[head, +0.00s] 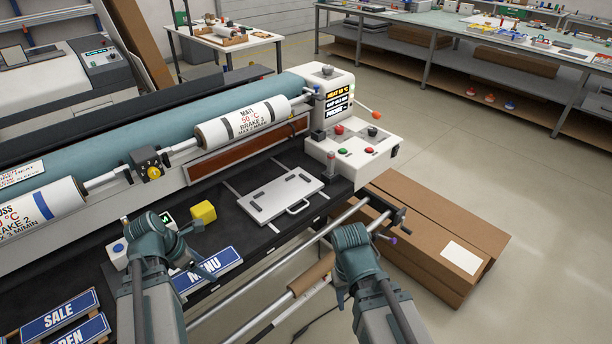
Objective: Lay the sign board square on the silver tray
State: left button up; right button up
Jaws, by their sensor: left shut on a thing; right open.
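The silver tray (262,205) lies flat and empty on the black bench top, with slots and a handle at its front right. The blue sign board (228,261) with white "MENU" lettering is to the front left of the tray, apart from it. My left gripper (207,271) is shut on this board near its upper edge and hides part of it. Whether the board touches the bench is unclear. My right gripper (392,297) is open and empty, in front of the bench and to the right of the tray; its fingertips are hard to make out.
A yellow block (203,212) stands between my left arm and the tray. More signs, "SALE" (62,319) and "OPEN" (85,333), lie at lower left. A roller machine (250,118) runs behind the tray. A cardboard box (425,240) stands at right.

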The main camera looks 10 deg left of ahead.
aim_at(282, 193)
jog(key=i+l, duration=0.85)
